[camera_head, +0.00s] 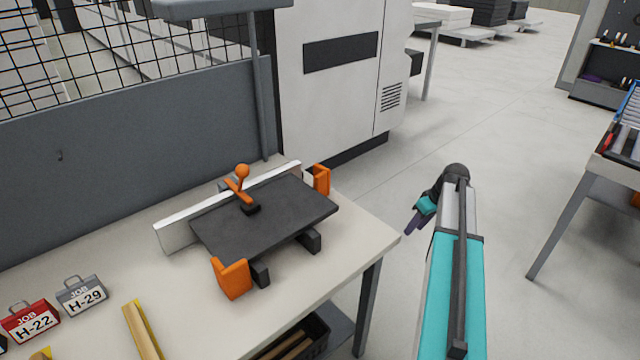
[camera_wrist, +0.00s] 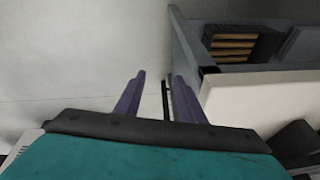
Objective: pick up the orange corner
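Two orange corners show in the head view. One orange corner (camera_head: 232,278) stands on the table at the near left corner of a dark plate (camera_head: 265,217). The other orange corner (camera_head: 322,180) stands at the plate's far right corner, with its lower part partly hidden. My gripper (camera_head: 413,222) is off to the right of the table, over the floor, apart from both corners. In the wrist view its two purple fingers (camera_wrist: 159,82) are spread with nothing between them. Neither corner shows in the wrist view.
The dark plate lies against a white fence (camera_head: 180,230) with an orange-handled clamp (camera_head: 243,180). The table (camera_head: 190,300) also bears a red tag (camera_head: 30,318), a grey tag (camera_head: 82,295) and a wooden strip (camera_head: 142,330). A crate (camera_wrist: 235,45) of strips sits below. Open floor lies right.

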